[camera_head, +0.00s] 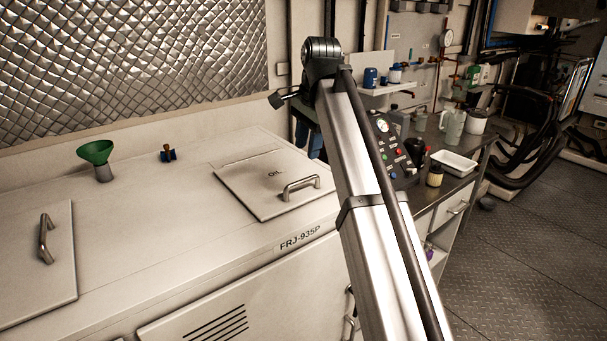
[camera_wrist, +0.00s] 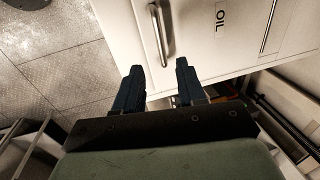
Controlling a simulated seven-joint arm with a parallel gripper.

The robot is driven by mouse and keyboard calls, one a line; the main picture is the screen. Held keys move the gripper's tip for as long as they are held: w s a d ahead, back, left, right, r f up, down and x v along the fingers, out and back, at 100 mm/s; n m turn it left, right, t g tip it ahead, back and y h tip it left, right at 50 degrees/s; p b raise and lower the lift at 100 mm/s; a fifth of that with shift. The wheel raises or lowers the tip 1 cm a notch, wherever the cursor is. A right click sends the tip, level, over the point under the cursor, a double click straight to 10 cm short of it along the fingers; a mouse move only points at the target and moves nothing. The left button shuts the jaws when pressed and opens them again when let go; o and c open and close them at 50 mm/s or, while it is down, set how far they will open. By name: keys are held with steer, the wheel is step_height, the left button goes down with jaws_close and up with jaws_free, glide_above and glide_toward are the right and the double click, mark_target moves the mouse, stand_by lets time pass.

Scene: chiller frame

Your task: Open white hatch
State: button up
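The white hatch marked OIL (camera_head: 245,185) lies flat and closed on top of the white chiller cabinet in the head view. Its metal bar handle (camera_head: 301,187) is near its right edge. In the wrist view the handle (camera_wrist: 159,35) lies just beyond my fingertips, roughly in line with the gap between them. My gripper (camera_wrist: 159,66) is open and empty, its two dark blue fingers apart and not around the handle. In the head view my gripper is partly hidden behind my arm, above and behind the hatch's right side.
A second white hatch (camera_head: 35,270) with a handle lies closed at the left. A bench with a white tray (camera_head: 455,162), bottles and a control panel stands at the right.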

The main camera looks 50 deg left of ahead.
mark_target(303, 180)
steer(key=f, duration=0.3)
steer(key=a+f, duration=0.1)
steer(key=f, duration=0.5)
steer(key=shift+a+f, duration=0.1)
steer(key=shift+a, duration=0.3)
jaws_close()
